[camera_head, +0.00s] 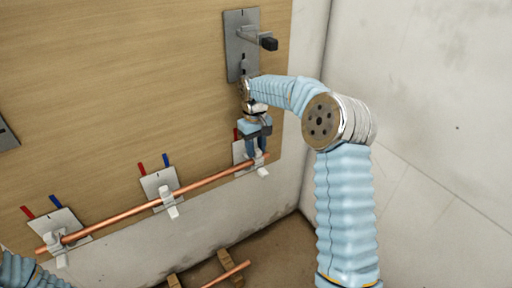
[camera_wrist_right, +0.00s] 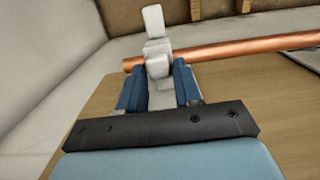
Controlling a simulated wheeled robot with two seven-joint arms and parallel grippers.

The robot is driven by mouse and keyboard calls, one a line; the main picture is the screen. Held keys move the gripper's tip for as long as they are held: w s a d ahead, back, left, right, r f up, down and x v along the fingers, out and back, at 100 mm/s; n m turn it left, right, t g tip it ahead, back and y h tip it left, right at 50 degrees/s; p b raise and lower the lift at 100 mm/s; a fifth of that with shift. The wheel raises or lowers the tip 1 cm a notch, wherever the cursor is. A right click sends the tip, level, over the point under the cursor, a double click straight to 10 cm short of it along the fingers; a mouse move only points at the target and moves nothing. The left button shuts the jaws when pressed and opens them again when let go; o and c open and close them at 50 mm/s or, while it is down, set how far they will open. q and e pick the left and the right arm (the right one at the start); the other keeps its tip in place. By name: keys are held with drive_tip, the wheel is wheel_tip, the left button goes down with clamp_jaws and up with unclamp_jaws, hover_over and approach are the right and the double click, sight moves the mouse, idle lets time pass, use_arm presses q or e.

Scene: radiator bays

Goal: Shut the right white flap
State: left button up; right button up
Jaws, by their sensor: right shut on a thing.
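The right white flap (camera_head: 262,172) is at the right end of the copper pipe (camera_head: 210,184). In the right wrist view the flap (camera_wrist_right: 153,22) sticks out past the pipe (camera_wrist_right: 245,49), away from the white clip body (camera_wrist_right: 158,66), so it looks open. My right gripper (camera_head: 256,152) points down at this clip. In the wrist view its two blue fingers (camera_wrist_right: 158,78) stand on either side of the clip body and are shut on it. The fingers partly hide the clip in the head view. My left gripper is out of view; only its arm shows at the bottom left.
Two more white clips, the middle one (camera_head: 170,205) and the left one (camera_head: 57,250), sit along the pipe on grey plates. A grey plate with a dark-ended lever (camera_head: 268,43) is above my right gripper. A wall (camera_head: 430,90) stands at the right.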

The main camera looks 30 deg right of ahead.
drive_tip(key=o, duration=0.9)
drive_tip(key=shift+c, duration=0.2)
